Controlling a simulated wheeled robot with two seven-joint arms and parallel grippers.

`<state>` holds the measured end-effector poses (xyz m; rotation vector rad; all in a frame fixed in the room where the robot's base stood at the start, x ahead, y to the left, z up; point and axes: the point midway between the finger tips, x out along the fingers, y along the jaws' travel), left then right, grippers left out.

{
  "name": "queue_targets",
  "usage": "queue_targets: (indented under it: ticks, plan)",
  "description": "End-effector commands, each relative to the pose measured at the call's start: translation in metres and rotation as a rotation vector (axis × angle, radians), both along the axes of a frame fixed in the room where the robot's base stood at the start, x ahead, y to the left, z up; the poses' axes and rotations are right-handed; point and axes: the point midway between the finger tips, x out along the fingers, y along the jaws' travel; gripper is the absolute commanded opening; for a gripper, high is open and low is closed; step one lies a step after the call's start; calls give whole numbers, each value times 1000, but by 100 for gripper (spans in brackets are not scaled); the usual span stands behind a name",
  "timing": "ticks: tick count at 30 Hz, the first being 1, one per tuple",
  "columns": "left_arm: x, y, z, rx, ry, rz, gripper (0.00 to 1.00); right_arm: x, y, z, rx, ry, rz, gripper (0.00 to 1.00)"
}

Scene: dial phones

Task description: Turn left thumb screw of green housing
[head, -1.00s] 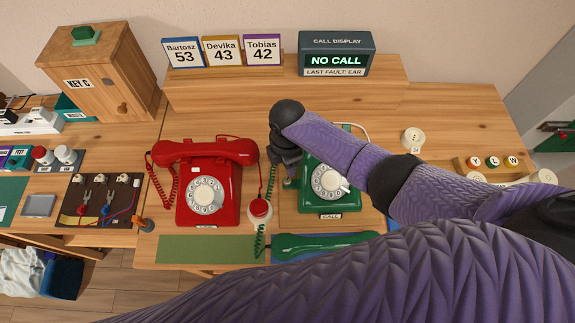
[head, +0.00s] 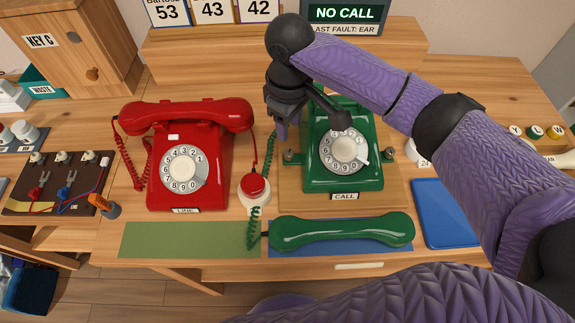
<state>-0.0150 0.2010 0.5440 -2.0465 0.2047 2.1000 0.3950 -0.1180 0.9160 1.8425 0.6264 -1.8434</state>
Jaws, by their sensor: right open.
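The green housing (head: 345,178) is a dial phone body with a white dial, on a wooden board right of centre. Its left thumb screw (head: 291,157) is a small grey knob at the housing's left side. A matching right thumb screw (head: 388,152) shows at the other side. My right gripper (head: 283,136) points down just above and slightly left of the left thumb screw. It is open and looks empty, apart from the screw as far as I can see. The wrist hides the housing's upper left corner. My left gripper is not in view.
A green handset (head: 342,232) lies on a blue mat in front of the housing. A red phone (head: 187,160) stands to the left, with a red button (head: 253,186) on a pale base between. A coiled green cord (head: 254,228) hangs near the gripper.

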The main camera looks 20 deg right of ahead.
Motion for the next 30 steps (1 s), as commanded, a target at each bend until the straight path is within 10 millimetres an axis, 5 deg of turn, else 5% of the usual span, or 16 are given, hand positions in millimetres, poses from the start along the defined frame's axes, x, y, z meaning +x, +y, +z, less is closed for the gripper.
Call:
queue_targets:
  ticks: [9, 21, 27, 30]
  plan:
    - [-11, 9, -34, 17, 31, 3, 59, -1, 0, -75, -1, 4, 0, 46]
    - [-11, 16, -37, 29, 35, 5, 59, 0, 0, -87, 0, -1, 2, 46]
    - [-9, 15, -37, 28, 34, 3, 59, 0, 0, -87, 0, -1, 2, 4]
    - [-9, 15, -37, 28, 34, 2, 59, 0, 0, -87, 0, -1, 2, 0]
